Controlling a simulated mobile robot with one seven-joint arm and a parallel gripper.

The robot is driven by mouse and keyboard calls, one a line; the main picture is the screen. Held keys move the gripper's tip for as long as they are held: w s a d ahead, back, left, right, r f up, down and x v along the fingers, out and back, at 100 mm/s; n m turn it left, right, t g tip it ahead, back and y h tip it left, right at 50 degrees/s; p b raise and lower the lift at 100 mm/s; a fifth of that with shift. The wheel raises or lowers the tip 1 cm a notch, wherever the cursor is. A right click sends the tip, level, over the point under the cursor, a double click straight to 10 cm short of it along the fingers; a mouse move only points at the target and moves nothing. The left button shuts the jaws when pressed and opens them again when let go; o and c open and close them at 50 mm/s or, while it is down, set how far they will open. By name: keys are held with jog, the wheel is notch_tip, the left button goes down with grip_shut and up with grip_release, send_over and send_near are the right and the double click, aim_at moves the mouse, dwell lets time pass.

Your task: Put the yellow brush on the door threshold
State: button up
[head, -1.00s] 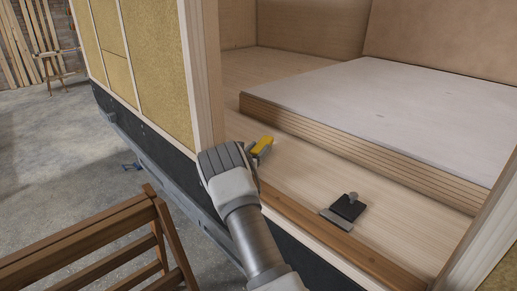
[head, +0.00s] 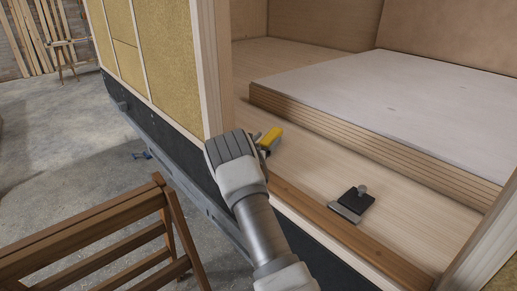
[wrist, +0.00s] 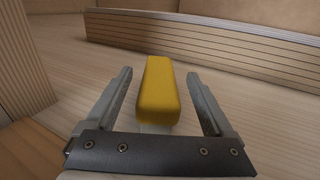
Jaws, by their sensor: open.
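The yellow brush (head: 271,137) is inside the trailer doorway, just past my gripper, close to the left door post. The wrist view shows its yellow block (wrist: 158,90) between my two fingers, with gaps on both sides. A pale part shows below the block; its underside is mostly hidden. My gripper (wrist: 158,76) is open around the brush and not closed on it. In the head view my gripper (head: 263,145) mostly hides its own fingers. The door threshold (head: 370,250) is a brown wooden strip along the front edge of the doorway floor.
A dark scraper-like tool with a round knob (head: 353,203) lies on the floor behind the threshold. A thick stack of boards (head: 390,105) fills the floor further in. Door posts (head: 212,70) flank the opening. A wooden chair (head: 100,235) stands outside at left.

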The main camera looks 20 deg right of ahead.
jog(key=v, duration=1)
jog(key=shift+s+a, duration=0.2)
jog(key=shift+a, duration=0.15)
jog(key=shift+s+r, duration=0.2)
jog(key=shift+s, duration=0.05)
jog(key=s+r+m+g, duration=0.1)
jog(key=s+d+r+m+g, duration=0.1)
jog(key=r, duration=0.1)
jog(key=s+r+m+g+h, duration=0.1)
jog(key=m, duration=0.1)
jog(key=shift+s+d+r, duration=0.25)
jog(key=shift+s+d, duration=0.1)
jog(key=shift+d, duration=0.05)
jog(key=s+r+m+g+y, duration=0.2)
jog(key=s+r+m+g, duration=0.15)
jog(key=s+m, duration=0.35)
jog(key=s+r+m+g+y, duration=0.25)
jog(key=s+r+m, duration=0.25)
jog(key=s, duration=0.5)
jog(key=s+a+r+m+t+y, duration=0.3)
jog(key=s+a+m+y, duration=0.6)
jog(key=s+a, duration=1.2)
jog(key=shift+r+m+y, duration=0.4)
jog(key=shift+y, duration=0.35)
jog(key=shift+s, duration=0.15)
